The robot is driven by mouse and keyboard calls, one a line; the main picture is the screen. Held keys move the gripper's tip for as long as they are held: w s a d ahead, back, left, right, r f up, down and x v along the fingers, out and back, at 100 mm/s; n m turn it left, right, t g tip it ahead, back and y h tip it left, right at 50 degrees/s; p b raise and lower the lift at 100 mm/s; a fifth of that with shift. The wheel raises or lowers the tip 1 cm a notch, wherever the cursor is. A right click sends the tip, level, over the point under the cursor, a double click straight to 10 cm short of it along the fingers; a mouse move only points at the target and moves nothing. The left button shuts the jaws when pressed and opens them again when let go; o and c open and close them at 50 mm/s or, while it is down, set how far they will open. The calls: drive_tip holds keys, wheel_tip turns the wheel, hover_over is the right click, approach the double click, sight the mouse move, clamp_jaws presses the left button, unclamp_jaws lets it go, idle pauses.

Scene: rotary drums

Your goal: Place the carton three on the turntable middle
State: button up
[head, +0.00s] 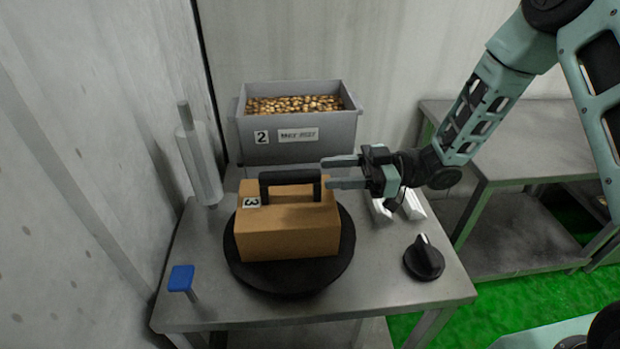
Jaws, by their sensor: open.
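The brown carton (288,230) has a label with the number 3 and a black handle (290,177) on top. It sits upright on the round black turntable (290,278), and the turntable's rim shows around its front and right sides. My gripper (325,173) is open, its two fingers pointing left at the right end of the handle. The fingertips are next to the handle's right post; I cannot tell whether they touch it.
A grey bin (298,131) labelled 2, full of small brown pieces, stands behind the carton. A grey cylinder (198,160) stands at the left. A blue-topped piece (181,278) is at front left. A black knob (424,258) and white pieces (412,205) are at the right.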

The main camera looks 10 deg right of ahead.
drive_tip(key=d, duration=0.3)
drive_tip(key=shift+d, duration=0.35)
